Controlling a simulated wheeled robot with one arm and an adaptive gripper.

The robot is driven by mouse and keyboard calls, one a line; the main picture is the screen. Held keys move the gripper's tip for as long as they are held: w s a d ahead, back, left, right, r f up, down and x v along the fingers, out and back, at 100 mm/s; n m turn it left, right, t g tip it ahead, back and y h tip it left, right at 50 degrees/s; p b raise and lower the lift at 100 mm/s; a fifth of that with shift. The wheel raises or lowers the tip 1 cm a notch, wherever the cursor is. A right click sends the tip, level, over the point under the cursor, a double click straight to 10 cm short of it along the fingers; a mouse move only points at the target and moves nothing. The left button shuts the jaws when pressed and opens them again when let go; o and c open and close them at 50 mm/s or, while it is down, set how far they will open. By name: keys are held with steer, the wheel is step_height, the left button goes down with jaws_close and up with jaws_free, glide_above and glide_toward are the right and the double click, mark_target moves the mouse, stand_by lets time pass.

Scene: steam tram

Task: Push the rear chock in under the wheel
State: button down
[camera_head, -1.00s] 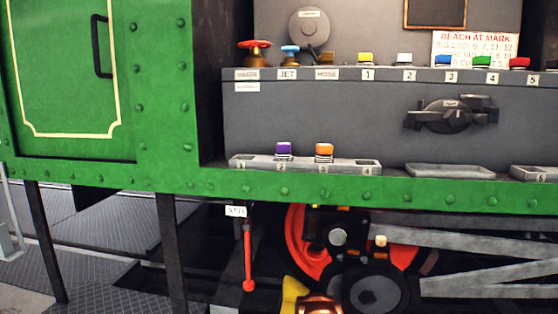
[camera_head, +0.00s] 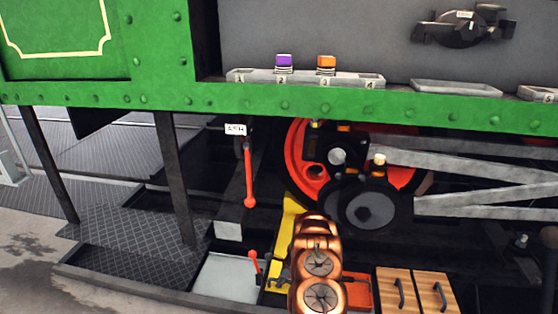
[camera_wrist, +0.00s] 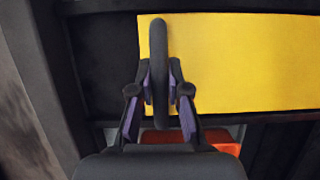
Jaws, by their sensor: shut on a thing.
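A yellow chock (camera_head: 283,243) stands at the lower left of the red wheel (camera_head: 304,172) in the head view. My copper-coloured arm covers part of it, so I cannot tell whether it touches the wheel. In the wrist view the chock (camera_wrist: 235,62) is a broad yellow face with a dark upright handle (camera_wrist: 158,60) in front of it. My gripper (camera_wrist: 160,88) has its two purple-padded fingers closed on either side of that handle. In the head view my gripper is mostly hidden by my arm.
A red lever (camera_head: 249,178) hangs under the ASH label, left of the wheel. A smaller red lever (camera_head: 254,262) is below it. Wooden doors with handles (camera_head: 412,290) are to the right of my arm. Dark posts (camera_head: 176,180) stand at left. Grey rods (camera_head: 470,180) cross the wheel's right side.

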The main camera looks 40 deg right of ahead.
steer(key=shift+w+d+b, duration=0.2)
steer(key=shift+w+d, duration=0.45)
steer(key=shift+d, duration=0.25)
steer(key=shift+w+d+b, duration=0.2)
steer(key=shift+w+d, duration=0.4)
steer(key=shift+d, duration=0.25)
steer(key=shift+w+d+f+b, duration=0.1)
steer(key=shift+w+d+b, duration=0.4)
steer(key=shift+d, duration=0.05)
steer(key=shift+w+d+b, duration=0.35)
steer(key=shift+d, duration=0.35)
steer(key=shift+r, duration=0.2)
steer(key=c, duration=0.7)
jaws_free()
steer(key=shift+s+f, duration=0.1)
steer(key=r+p, duration=0.1)
steer(key=r, duration=0.1)
steer(key=a+r+p, duration=0.1)
steer(key=r+p, duration=0.1)
steer(key=r, duration=0.1)
steer(key=s+r+p, duration=0.1)
steer(key=r, duration=0.2)
steer(key=shift+a+p, duration=0.35)
steer(key=shift+a, duration=0.05)
